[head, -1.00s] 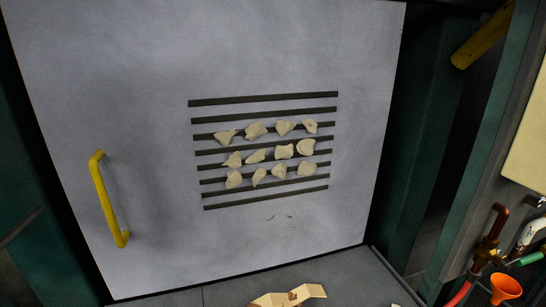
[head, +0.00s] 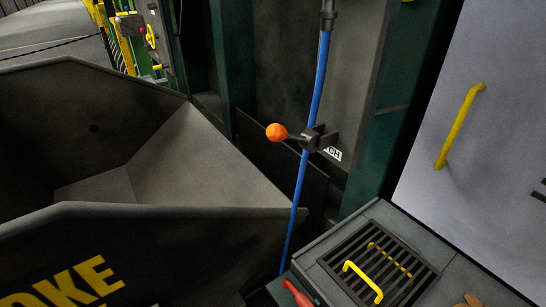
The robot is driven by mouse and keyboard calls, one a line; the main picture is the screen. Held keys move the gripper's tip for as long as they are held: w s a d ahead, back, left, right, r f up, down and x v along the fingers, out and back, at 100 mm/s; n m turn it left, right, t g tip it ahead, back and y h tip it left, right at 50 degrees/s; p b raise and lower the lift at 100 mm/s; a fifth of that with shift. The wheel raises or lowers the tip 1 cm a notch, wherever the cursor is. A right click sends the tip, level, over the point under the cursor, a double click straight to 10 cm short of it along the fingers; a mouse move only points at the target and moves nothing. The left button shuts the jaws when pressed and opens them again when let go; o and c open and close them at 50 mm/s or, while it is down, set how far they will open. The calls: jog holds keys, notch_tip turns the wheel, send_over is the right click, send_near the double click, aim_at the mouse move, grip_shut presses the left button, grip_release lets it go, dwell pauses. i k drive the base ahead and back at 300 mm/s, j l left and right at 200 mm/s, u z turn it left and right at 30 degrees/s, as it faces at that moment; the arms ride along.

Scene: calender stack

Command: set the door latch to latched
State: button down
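A black lever with an orange ball knob (head: 276,131) shows in the middle of the head view. It juts left from a dark bracket (head: 318,138) on a grey panel. A white label (head: 333,153) beside the bracket is partly hidden; only letters like "CH" can be read. The lever points left and slightly up. I cannot tell from this whether it is latched. The pale door panel (head: 490,130) with a yellow handle (head: 460,126) stands to the right. My gripper is not in view.
A blue hose (head: 318,90) runs down past the lever bracket. A big dark hopper (head: 200,165) with yellow lettering fills the left. A red object (head: 297,292) is cut off at the bottom edge.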

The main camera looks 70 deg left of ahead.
aim_at(276, 132)
jog(key=k+l+u, duration=0.1)
jog(key=u, duration=0.25)
jog(key=k+l+u, duration=0.1)
jog(key=u, duration=0.25)
jog(key=k+u, duration=0.1)
jog(key=u, duration=0.75)
